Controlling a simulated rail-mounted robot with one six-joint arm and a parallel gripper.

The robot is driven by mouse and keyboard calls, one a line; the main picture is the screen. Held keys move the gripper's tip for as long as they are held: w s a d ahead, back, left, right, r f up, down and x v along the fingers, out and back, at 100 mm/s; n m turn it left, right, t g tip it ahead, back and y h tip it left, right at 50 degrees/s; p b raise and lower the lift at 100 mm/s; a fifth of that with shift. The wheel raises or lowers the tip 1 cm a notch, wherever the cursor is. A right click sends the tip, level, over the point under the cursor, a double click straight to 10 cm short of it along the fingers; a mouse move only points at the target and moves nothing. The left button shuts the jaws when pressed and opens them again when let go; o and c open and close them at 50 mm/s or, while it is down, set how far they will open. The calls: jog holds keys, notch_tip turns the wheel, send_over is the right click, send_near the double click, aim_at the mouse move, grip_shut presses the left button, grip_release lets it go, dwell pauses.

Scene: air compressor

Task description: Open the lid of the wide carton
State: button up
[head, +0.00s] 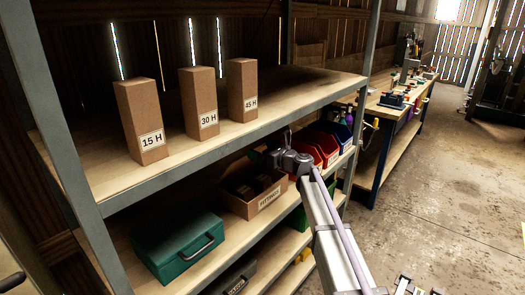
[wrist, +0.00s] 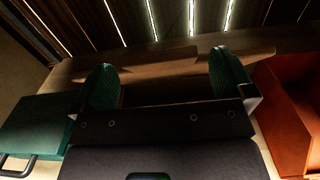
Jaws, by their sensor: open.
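The wide carton (head: 238,207) sits on the middle shelf, a brown box with a white label on its front. Dark shapes show at its top, and I cannot make out how its lid or flaps stand. My gripper (head: 264,158) is above and behind the carton's right part, under the upper shelf. In the wrist view my gripper (wrist: 165,78) has its two green fingertips wide apart with nothing held between them. Dim brown surfaces show between and beyond the fingers. The gripper body hides most of the carton there, and contact cannot be told.
A green toolbox (head: 178,248) stands left of the carton, and red bins (head: 322,148) stand right. Three tall cartons (head: 200,102) stand on the upper shelf (head: 110,185), whose board is over my gripper. A grey shelf post (head: 362,90) is to the right. The floor (head: 430,190) there is clear.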

aim_at(259, 144)
jog(key=c, duration=1.3)
jog(key=shift+w+a+r+p, duration=0.55)
jog(key=shift+a+r+p, duration=0.1)
jog(key=shift+r+p, duration=0.2)
jog(key=shift+w+a, duration=0.2)
jog(key=shift+a, duration=0.1)
jog(key=shift+f, duration=0.1)
jog(key=o, duration=1.1)
jog(key=shift+s+d, duration=0.1)
jog(key=shift+s, duration=0.05)
jog(key=shift+o, duration=1)
